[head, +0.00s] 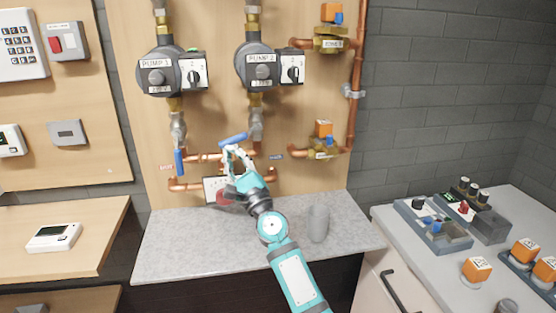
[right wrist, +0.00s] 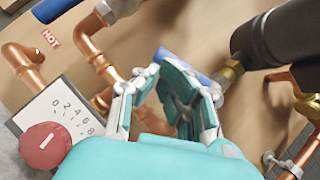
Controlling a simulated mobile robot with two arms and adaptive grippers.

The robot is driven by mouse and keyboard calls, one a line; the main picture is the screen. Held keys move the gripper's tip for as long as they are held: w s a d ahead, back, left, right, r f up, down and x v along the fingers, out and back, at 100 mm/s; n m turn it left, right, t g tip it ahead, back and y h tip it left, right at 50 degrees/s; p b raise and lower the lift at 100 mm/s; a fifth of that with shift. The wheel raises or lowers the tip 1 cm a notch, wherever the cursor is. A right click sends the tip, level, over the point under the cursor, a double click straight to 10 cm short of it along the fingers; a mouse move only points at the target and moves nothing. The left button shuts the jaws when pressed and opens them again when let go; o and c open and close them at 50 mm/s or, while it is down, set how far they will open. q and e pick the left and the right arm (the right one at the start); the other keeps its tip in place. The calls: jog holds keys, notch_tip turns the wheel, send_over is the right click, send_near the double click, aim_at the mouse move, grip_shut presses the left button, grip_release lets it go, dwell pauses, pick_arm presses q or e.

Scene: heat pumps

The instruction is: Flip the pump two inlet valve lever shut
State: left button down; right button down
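Pump 2 (head: 262,70) is on the wooden board, with its inlet valve (head: 256,122) on the vertical pipe below it. The valve's blue lever (head: 233,139) points left, nearly level and crosswise to the pipe. My right gripper (head: 235,156) is just under the lever. In the right wrist view the fingers of my right gripper (right wrist: 157,72) stand apart with nothing clearly between them. The blue lever (right wrist: 190,65) passes behind the fingertips there, partly hidden; I cannot tell whether they touch it. My left gripper is out of view.
Pump 1 (head: 158,78) is at left; its blue lever (head: 179,162) hangs down along its pipe. Copper pipes (head: 190,185) run below. A red knob (right wrist: 42,145) on a dial plate is near the gripper.

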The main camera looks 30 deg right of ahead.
jog(key=shift+w+a+r+p, duration=0.1)
jog(key=shift+a+r+p, duration=0.3)
jog(key=shift+r, duration=0.4)
dwell(1.5)
jog(key=shift+f, duration=0.1)
dwell(0.6)
jog(key=v, duration=1.2)
